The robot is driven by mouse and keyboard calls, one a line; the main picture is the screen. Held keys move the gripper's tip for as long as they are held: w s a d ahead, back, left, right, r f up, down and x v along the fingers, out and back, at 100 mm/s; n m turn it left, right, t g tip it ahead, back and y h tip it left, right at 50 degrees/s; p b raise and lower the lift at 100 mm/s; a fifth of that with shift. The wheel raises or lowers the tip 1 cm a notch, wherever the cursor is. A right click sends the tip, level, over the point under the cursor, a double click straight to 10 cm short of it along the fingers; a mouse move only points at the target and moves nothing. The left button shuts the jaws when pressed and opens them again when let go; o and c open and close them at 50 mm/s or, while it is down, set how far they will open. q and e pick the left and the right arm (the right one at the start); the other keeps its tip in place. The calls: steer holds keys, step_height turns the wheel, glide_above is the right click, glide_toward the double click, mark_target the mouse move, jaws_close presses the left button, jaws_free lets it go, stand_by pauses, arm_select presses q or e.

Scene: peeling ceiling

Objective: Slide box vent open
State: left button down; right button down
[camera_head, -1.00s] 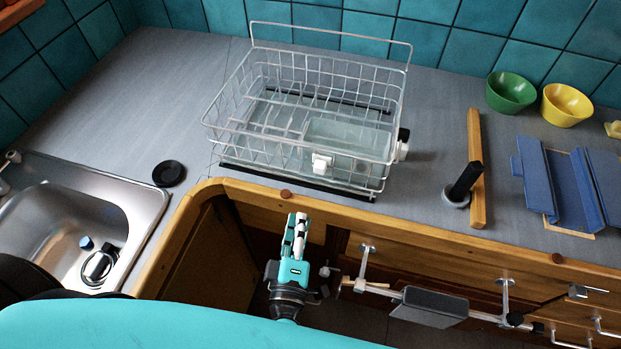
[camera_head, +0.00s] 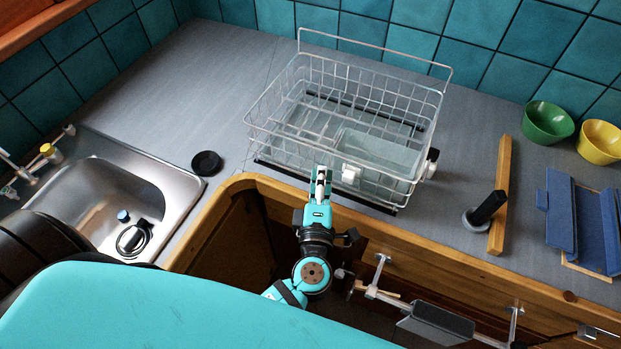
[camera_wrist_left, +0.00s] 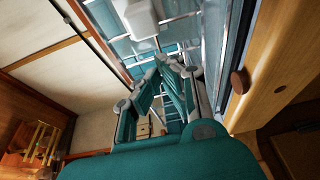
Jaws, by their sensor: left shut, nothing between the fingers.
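A clear, pale box (camera_head: 385,150) sits in the wire dish rack (camera_head: 270,105) on the counter. A white block (camera_head: 351,173) shows at its front, and another white and black piece (camera_head: 430,163) at the right side. I cannot tell which part is the vent. My left gripper (camera_head: 321,172) is shut and empty, upright in front of the rack, with its tips just left of the white block in the picture. In the left wrist view the gripper (camera_wrist_left: 172,65) points at the rack wires, with a white block (camera_wrist_left: 145,18) just beyond. I cannot tell whether it touches anything.
The sink (camera_head: 110,195) is at the left, with a black disc (camera_head: 206,163) beside it. Right of the rack are a wooden bar (camera_head: 501,190), a blue rack (camera_head: 575,220), a green bowl (camera_head: 548,122) and a yellow bowl (camera_head: 600,142). The wooden counter edge (camera_head: 430,240) runs below.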

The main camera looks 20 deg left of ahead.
mark_target(350, 181)
arm_select(q)
steer(key=shift+s+d+r, duration=0.1)
steer(key=shift+s+d, duration=0.05)
steer(key=shift+d, duration=0.75)
steer(key=d, duration=0.5)
steer(key=shift+a, duration=0.25)
